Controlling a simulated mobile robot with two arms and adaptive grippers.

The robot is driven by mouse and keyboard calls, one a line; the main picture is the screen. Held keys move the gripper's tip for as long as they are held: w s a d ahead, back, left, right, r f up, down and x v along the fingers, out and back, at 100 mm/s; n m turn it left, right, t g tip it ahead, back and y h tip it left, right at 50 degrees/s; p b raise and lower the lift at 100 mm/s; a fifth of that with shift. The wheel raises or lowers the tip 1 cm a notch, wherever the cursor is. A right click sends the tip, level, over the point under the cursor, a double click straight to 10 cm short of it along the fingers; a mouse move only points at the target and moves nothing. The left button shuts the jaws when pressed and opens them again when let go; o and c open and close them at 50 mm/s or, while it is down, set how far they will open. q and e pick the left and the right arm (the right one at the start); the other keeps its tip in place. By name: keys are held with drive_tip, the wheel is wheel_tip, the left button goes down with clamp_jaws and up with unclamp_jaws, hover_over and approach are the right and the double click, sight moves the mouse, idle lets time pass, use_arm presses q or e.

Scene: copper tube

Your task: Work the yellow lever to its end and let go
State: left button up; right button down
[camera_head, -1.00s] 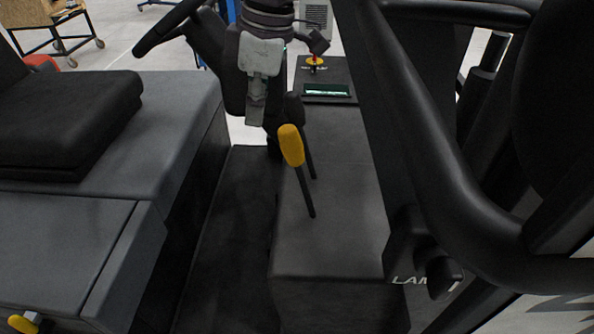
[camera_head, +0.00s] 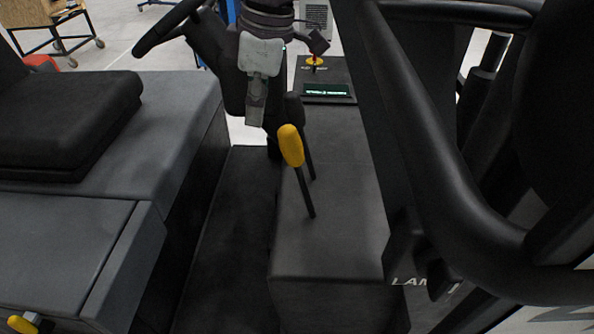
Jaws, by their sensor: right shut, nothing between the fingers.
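The yellow lever (camera_head: 291,146) stands on the dark console, a yellow grip on a thin black shaft that leans up and to the left. My right gripper (camera_head: 257,112) hangs down from the top of the camera_head view, just left of and above the yellow grip. It is shut and empty. A gap shows between its grey tip and the yellow grip, and I see no contact. My left gripper is not in view.
A black lever (camera_head: 308,150) stands close behind the yellow one. The console carries a lit display (camera_head: 327,90) and a red-and-yellow button (camera_head: 315,60). A seat (camera_head: 65,120) is on the left, thick black bars (camera_head: 430,170) on the right. Another yellow handle (camera_head: 21,324) shows at lower left.

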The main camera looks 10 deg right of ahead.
sight(297, 141)
drive_tip(key=shift+d+b+x, duration=0.2)
drive_tip(key=shift+b+x, duration=0.05)
drive_tip(key=shift+x, duration=0.65)
drive_tip(key=shift+d+b+x, duration=0.15)
drive_tip(key=shift+b+x, duration=0.1)
drive_tip(key=shift+x, duration=0.65)
drive_tip(key=shift+d+b+x, duration=0.2)
drive_tip(key=shift+b+x, duration=0.05)
drive_tip(key=shift+x, duration=0.65)
drive_tip(key=shift+s+d, duration=0.15)
drive_tip(key=shift+d, duration=0.05)
drive_tip(key=shift+s+d+f+p, duration=0.1)
drive_tip(key=shift+s+d+p, duration=0.15)
drive_tip(key=shift+d, duration=0.75)
drive_tip(key=shift+s+d+p, duration=0.15)
drive_tip(key=shift+d+p, duration=0.2)
drive_tip(key=shift+d, duration=0.6)
drive_tip(key=shift+s+d+f+p, duration=0.1)
drive_tip(key=shift+s+d+p, duration=0.15)
drive_tip(key=shift+d, duration=0.75)
drive_tip(key=shift+a+r, duration=0.1)
